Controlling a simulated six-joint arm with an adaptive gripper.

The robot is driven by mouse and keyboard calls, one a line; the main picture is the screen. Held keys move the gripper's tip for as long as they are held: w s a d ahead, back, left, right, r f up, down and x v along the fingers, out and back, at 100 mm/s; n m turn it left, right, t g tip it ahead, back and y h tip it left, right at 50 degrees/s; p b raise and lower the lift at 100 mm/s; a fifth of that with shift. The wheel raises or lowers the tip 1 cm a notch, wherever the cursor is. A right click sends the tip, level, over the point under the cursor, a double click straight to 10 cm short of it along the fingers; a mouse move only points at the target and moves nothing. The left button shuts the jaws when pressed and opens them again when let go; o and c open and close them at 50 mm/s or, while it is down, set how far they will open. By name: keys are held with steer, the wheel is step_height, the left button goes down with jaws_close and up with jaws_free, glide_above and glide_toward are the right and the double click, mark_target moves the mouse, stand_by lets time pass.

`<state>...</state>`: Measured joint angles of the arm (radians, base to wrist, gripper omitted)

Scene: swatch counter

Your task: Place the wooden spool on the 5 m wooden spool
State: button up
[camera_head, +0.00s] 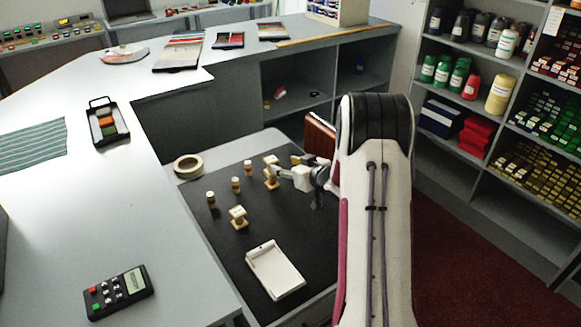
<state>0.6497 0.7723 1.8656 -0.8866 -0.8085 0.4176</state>
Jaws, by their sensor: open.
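A pale wooden spool (238,217) stands on the dark mat (225,245), apart from my arm. A taller pale wooden spool form (271,184) stands farther back, right at my gripper's tips; I cannot tell whether it is one spool or two stacked. My gripper (279,173) is open, reaching in from the right beside this taller form. Whether the fingers touch it is too small to tell. Another bit of pale wood (296,160) shows behind the gripper, partly hidden. No length label is readable, so I cannot tell which spool is the 5 m one.
A calculator (118,292) lies on the left counter. The mat between spool and tray is clear.

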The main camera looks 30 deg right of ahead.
steer(key=shift+v, duration=1.1)
steer(key=s+a+r+m+g+h, duration=0.1)
steer(key=s+a+r+g+h, duration=0.1)
steer(key=s+a+r, duration=0.55)
steer(key=s+a+r+g+h, duration=0.1)
steer(key=s+a+r+h, duration=0.2)
steer(key=r, duration=0.7)
steer(key=s+a+g+y, duration=0.1)
steer(key=s+a, duration=0.5)
steer(key=s, duration=0.3)
steer(key=s+a+g+y, duration=0.2)
steer(key=s+a, duration=0.5)
steer(key=s, duration=0.3)
steer(key=s+a+n+g+y, duration=0.1)
steer(key=s+a+y, duration=0.1)
steer(key=s+a, duration=0.4)
steer(key=s, duration=0.4)
steer(key=shift+s+a+f+g, duration=0.2)
steer(key=shift+a+g, duration=0.1)
steer(key=shift+g, duration=0.1)
